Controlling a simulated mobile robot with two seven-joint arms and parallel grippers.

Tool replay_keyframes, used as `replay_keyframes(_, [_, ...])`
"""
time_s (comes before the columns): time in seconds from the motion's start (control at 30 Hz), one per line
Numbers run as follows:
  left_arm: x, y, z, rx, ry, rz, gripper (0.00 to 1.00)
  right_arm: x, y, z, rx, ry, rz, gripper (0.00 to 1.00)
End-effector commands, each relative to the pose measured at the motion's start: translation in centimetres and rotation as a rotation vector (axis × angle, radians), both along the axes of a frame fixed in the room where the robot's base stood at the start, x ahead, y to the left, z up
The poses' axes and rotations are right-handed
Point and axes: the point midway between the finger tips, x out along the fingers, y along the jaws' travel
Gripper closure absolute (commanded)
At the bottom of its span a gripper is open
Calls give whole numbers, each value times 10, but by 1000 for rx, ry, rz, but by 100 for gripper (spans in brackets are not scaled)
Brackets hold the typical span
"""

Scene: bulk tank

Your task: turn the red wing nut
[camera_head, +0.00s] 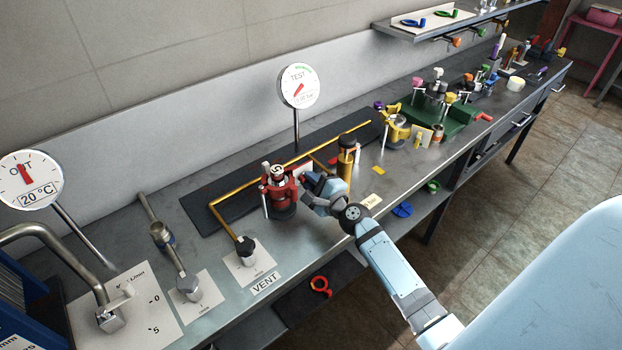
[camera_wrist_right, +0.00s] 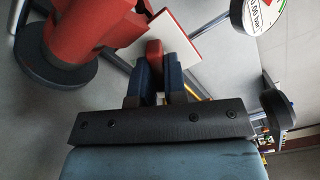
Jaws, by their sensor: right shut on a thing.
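A red fitting (camera_head: 270,192) stands upright on a round dark base on the bench, with a dark and white top. In the right wrist view the red fitting (camera_wrist_right: 75,28) and its dark base fill the upper left. My right gripper (camera_head: 306,181) is just right of the fitting. It is shut on a small red piece, the red wing nut (camera_wrist_right: 154,50), which sits between the two blue fingers. A white plate (camera_wrist_right: 178,32) with a red edge lies behind it. Whether the wing nut joins the fitting is partly hidden. My left gripper is not in view.
A brass cylinder (camera_head: 346,160) stands close behind my right gripper. A gauge (camera_head: 299,87) rises on a post behind the fitting. A yellow pipe (camera_head: 235,191) runs along a dark mat. A capped pipe end (camera_head: 246,248) is to the front left. The bench front carries a VENT label (camera_head: 265,284).

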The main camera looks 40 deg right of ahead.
Motion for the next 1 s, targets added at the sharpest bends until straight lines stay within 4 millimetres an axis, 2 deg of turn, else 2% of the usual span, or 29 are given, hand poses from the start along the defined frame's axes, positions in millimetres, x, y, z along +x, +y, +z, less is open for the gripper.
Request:
replay_keyframes(0.7, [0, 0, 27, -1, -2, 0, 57, 0, 1, 1, 679, 53, -1, 100])
replay_keyframes(1.0, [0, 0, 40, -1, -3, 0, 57, 0, 2, 0, 910, 72, -1, 100])
